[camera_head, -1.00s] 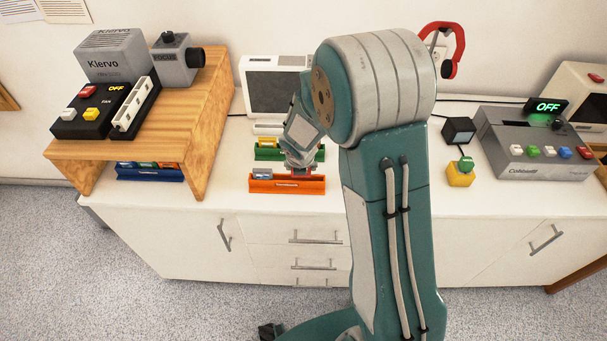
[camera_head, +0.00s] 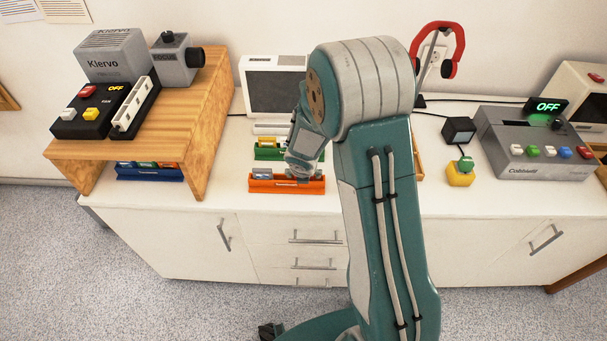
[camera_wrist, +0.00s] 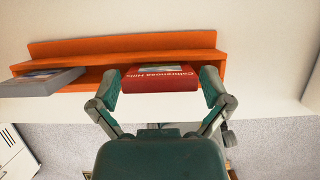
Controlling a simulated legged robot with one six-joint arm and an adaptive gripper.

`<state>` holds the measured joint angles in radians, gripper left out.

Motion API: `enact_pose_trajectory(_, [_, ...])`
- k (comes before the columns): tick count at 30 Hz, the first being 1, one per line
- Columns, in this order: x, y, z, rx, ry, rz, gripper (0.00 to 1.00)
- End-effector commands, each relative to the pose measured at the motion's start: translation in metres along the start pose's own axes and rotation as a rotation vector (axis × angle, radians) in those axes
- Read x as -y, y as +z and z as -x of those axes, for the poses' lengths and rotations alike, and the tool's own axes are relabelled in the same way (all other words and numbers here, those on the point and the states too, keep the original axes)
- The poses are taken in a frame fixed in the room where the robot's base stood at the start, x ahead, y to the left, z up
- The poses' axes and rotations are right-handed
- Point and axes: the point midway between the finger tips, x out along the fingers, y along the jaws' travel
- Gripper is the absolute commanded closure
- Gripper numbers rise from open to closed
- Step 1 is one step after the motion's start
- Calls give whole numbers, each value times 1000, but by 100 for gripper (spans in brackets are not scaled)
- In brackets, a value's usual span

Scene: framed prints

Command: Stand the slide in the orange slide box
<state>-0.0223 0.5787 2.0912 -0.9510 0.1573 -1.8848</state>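The orange slide box (camera_head: 287,187) stands near the front of the white cabinet top; it also shows in the wrist view (camera_wrist: 60,49). A red slide (camera_wrist: 160,84) with white lettering and a picture strip is between my fingers, with their pads against its two side edges. My gripper (camera_wrist: 162,84) is shut on it, over the right part of the box. The slide overlaps the box's front wall in the wrist view; its lower edge is hidden, so I cannot tell if it touches the floor of the box. In the head view my wrist hides the slide.
A grey slide (camera_wrist: 45,82) stands at the left end of the orange box. A green slide box (camera_head: 268,154) is just behind, and a blue one (camera_head: 150,174) sits under the wooden stand (camera_head: 205,125). Clear cabinet top lies left of the orange box.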

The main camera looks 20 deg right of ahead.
Motion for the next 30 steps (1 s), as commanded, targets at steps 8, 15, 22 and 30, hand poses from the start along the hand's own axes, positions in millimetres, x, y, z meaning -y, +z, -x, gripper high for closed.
enact_pose_trajectory(8, [0, 0, 0, 0, 0, 0, 0])
enact_pose_trajectory(15, [0, 2, 20, 3, 0, -1, 0])
enact_pose_trajectory(22, [-1, 2, 59, 4, 2, -1, 0])
enact_pose_trajectory(30, [0, 1, 104, 3, 2, 0, 0])
